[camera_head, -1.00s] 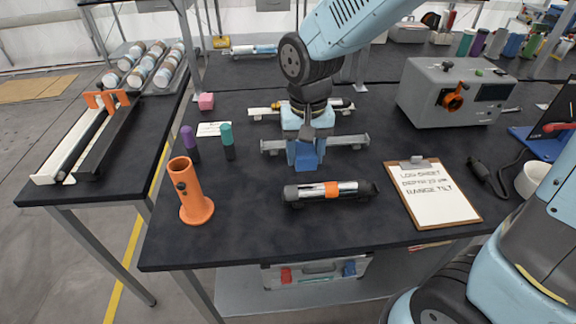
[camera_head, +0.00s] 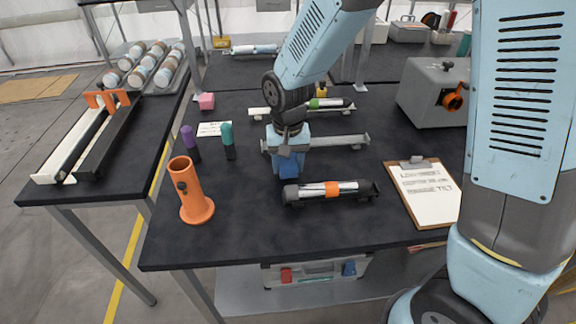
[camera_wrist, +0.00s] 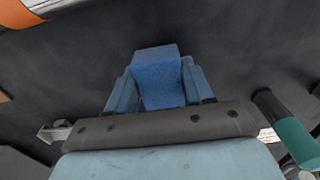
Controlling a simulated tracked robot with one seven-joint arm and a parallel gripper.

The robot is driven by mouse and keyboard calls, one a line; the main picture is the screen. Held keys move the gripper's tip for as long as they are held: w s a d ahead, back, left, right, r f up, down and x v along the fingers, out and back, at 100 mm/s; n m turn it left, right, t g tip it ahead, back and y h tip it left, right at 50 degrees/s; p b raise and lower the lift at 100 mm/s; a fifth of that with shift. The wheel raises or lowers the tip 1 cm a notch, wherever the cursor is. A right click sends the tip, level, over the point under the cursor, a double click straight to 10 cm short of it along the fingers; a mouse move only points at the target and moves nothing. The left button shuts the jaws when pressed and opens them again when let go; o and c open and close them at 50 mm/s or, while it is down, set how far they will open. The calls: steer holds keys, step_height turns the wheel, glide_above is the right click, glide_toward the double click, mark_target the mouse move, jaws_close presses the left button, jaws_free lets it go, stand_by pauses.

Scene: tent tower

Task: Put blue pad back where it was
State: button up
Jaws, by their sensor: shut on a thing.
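My gripper (camera_head: 289,162) is shut on the blue pad (camera_wrist: 160,82). In the wrist view the pad sits between the two blue fingers, its textured face showing and its end standing out past the fingertips. In the head view the gripper points down over the dark table (camera_head: 250,225), behind the left end of a silver tube with an orange band (camera_head: 331,189).
A grey rail (camera_head: 338,142) lies just behind the gripper. A clipboard (camera_head: 425,190) lies to the right.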

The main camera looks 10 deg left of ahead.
mark_target(288, 162)
steer(key=shift+f, duration=0.55)
steer(key=shift+f, duration=0.1)
steer(key=o, duration=0.9)
steer(key=shift+o, duration=0.2)
step_height(288, 162, up, 12)
steer(key=s+d+r+m+t, duration=0.1)
steer(key=d+r, duration=0.4)
steer(key=d, duration=0.4)
steer(key=d+r+t, duration=0.2)
steer(key=d+r, duration=0.4)
steer(key=d, duration=0.3)
steer(key=s+d+r+m+t, duration=0.1)
steer(key=s+d+r+t, duration=0.1)
steer(key=s+d, duration=0.7)
steer(key=d+r, duration=0.1)
steer(key=d, duration=0.2)
steer(key=shift+s+d+r+m+t, duration=0.2)
steer(key=shift+s+d+m+t, duration=0.1)
steer(key=shift+s+d, duration=0.05)
